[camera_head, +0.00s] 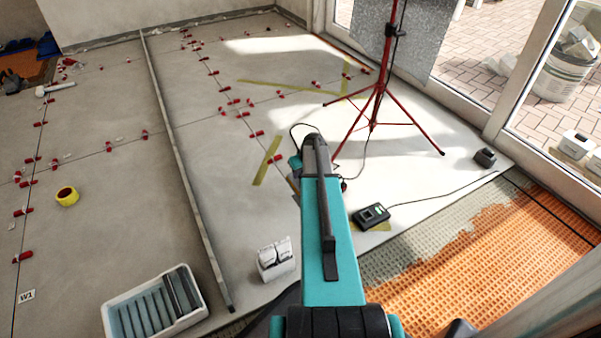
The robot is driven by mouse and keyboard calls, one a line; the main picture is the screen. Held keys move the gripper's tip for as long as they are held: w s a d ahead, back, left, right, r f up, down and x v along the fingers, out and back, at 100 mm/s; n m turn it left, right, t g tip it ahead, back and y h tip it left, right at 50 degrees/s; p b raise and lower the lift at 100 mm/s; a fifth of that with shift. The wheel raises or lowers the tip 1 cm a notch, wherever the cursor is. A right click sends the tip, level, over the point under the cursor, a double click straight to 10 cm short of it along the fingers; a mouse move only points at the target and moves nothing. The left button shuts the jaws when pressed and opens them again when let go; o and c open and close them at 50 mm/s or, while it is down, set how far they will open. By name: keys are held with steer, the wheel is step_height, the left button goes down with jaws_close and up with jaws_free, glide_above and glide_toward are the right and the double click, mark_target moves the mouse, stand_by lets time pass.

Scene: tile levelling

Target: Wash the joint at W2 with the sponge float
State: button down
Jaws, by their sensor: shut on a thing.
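My teal arm (335,235) reaches up the middle of the picture and ends in a dark joint over the pale tiles. My gripper is not visible; the arm hides whatever lies beyond its end. I cannot make out the sponge float or a W2 label. A W1 label (27,296) lies at the lower left beside a dark tile joint. A white wash tub (108,319) with blue-grey ribs and dark rollers stands at the bottom left.
A red tripod (378,90) stands right of my arm, its legs spread. Red clips line the joints. A long bar (180,160) crosses the tiles.

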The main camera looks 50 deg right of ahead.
steer(key=shift+f+b, duration=2.05)
steer(key=shift+f, duration=1.1)
steer(key=shift+w+r, duration=0.1)
steer(key=w+a+r+n+y, duration=0.1)
steer(key=w+a+r, duration=0.7)
steer(key=a+r, duration=0.3)
steer(key=w+a+r+n, duration=0.1)
steer(key=w+a+r, duration=0.7)
steer(key=a, duration=0.5)
steer(key=a+r, duration=1)
steer(key=a, duration=0.3)
steer(key=a+r+n+p, duration=0.1)
steer(key=a+r, duration=0.8)
steer(key=a, duration=0.4)
steer(key=shift+s+a+r+n+p, duration=0.25)
steer(key=shift+s+r+n+p, duration=0.05)
steer(key=shift+r, duration=0.05)
steer(key=shift+s, duration=0.1)
